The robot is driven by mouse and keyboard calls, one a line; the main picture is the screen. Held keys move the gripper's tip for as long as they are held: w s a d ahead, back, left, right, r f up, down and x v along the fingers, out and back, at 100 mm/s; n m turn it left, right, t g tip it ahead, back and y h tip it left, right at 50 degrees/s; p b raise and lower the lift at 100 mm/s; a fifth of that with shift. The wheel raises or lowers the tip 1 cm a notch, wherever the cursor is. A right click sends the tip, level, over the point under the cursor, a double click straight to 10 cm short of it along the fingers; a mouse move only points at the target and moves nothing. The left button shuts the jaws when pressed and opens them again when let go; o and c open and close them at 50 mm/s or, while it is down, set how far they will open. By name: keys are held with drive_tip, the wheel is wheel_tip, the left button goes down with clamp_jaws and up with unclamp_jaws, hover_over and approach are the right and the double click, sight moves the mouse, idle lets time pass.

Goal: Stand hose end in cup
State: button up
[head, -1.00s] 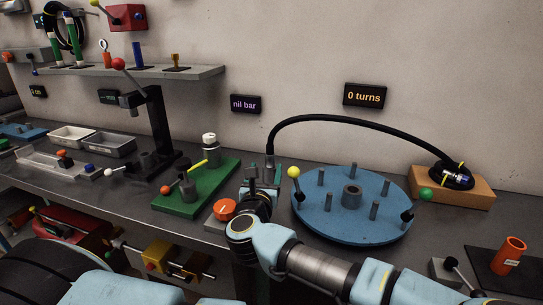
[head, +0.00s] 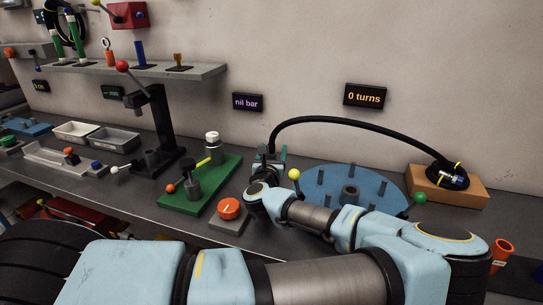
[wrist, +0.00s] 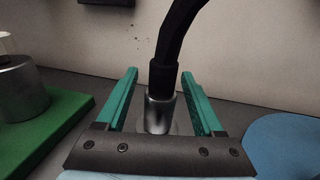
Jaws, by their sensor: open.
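The black hose (head: 345,121) arches from a wooden block at the right to its near end by my gripper. In the wrist view its dark sleeve (wrist: 163,77) and silver metal end (wrist: 158,113) stand roughly upright between my green fingers. My gripper (head: 270,155) is open around the metal end, with a visible gap on each side; it also shows in the wrist view (wrist: 158,100). An orange cup (head: 502,248) stands at the far right, partly hidden by my arm.
A blue round plate (head: 385,185) with upright pegs lies right of my gripper, partly behind my arm. A green base (head: 215,185) with grey cylinders and an orange knob (head: 229,208) are to the left. The wooden block (head: 465,192) holds coiled hose.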

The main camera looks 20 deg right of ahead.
clamp_jaws()
idle(0.6)
